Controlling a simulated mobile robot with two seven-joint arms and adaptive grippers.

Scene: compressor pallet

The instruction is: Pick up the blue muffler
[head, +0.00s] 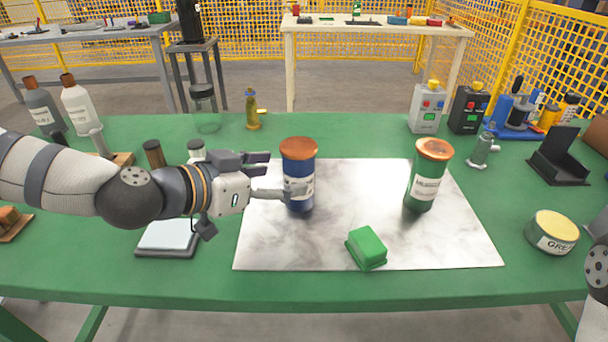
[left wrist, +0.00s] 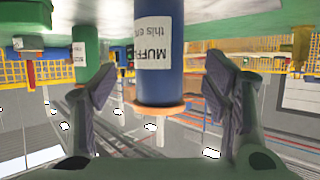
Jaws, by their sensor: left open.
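The blue muffler (head: 300,177) is a blue cylinder with a copper-brown top and a white label. It stands upright on the left part of a white marbled mat (head: 340,240). My left gripper (head: 274,176) is open at its left side, with the fingers pointing toward it. In the left wrist view, which is upside down, the blue muffler (left wrist: 158,75) shows between the two open fingers (left wrist: 165,100). I see no finger closed on it. A green muffler (head: 427,178) with a copper-brown top stands upright on the right part of the mat. My right gripper is not in view.
A green block (head: 367,247) lies at the mat's front. A round tin (head: 552,232) stands right of the mat. Control boxes (head: 425,107) and a yellow bottle (head: 252,110) stand toward the back of the green table (head: 340,134). A grey scale-like pad (head: 168,237) lies front left.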

